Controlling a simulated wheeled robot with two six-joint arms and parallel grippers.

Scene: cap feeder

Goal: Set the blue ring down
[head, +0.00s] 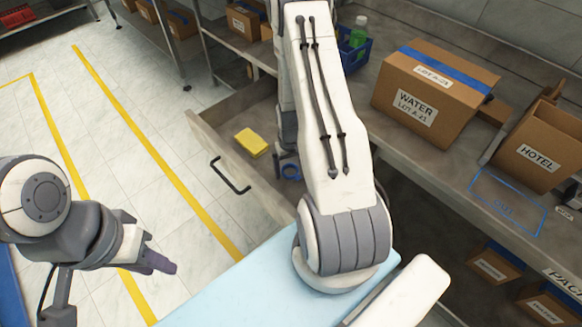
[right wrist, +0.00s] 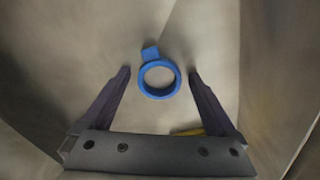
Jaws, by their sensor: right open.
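The blue ring (right wrist: 142,80) has a small square tab and lies on the drawer's grey floor in the right wrist view. It also shows in the head view (head: 291,179), inside the open drawer (head: 215,137). My right gripper (right wrist: 158,72) is open, with a finger on each side of the ring and a gap to both. In the head view my right arm hides most of that gripper. My left gripper (head: 160,263) is at the lower left, away from the drawer; whether its fingers are apart is unclear.
A yellow block (head: 251,142) lies in the drawer left of the ring. The drawer has a black handle (head: 230,175). On the counter stand a WATER carton (head: 430,100), a HOTEL box (head: 540,145) and a blue crate (head: 352,56) holding a green bottle. A blue outlined area (head: 508,205) on the counter is bare.

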